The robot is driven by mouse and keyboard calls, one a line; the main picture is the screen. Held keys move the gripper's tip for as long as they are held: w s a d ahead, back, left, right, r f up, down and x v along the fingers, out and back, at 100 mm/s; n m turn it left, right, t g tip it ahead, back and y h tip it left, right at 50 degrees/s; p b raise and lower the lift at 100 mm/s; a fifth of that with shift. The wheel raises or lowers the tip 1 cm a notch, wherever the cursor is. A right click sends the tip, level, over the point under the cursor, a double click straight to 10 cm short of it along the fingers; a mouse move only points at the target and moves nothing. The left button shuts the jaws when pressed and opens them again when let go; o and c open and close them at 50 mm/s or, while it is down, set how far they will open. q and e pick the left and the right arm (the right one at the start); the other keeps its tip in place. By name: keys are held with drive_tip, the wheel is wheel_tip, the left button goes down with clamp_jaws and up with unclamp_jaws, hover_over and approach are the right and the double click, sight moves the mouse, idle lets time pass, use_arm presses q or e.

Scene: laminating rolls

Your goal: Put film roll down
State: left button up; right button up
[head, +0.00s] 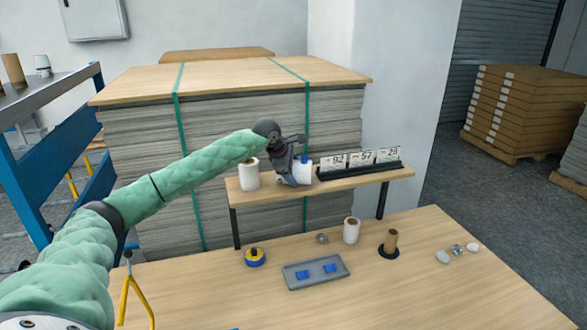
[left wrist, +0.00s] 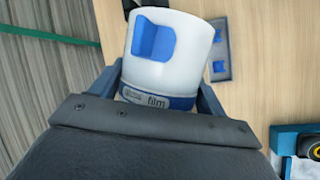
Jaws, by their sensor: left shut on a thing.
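My left gripper (head: 298,170) is shut on a white film roll (head: 303,173) at the raised wooden shelf (head: 350,181). The left wrist view shows the film roll (left wrist: 180,60) between the fingers, with a blue clip (left wrist: 153,40) and a blue label reading "film". In the head view the roll looks upright, between another white roll (head: 249,175) and the black number-card holder (head: 360,171). I cannot tell whether its base touches the shelf. My right gripper is not in view.
Below the shelf, the table (head: 400,290) holds a grey tray (head: 316,282) with two blue pieces, a yellow-blue round item (head: 255,257), a white roll (head: 351,230) and a brown core on a black base (head: 389,243). A large board stack (head: 240,130) stands behind.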

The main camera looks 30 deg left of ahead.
use_arm(q)
drive_tip(key=shift+f, duration=0.15)
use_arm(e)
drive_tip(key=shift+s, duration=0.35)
use_arm(q)
drive_tip(key=o, duration=0.8)
drive_tip(key=shift+f, duration=0.1)
drive_tip(key=shift+o, duration=0.5)
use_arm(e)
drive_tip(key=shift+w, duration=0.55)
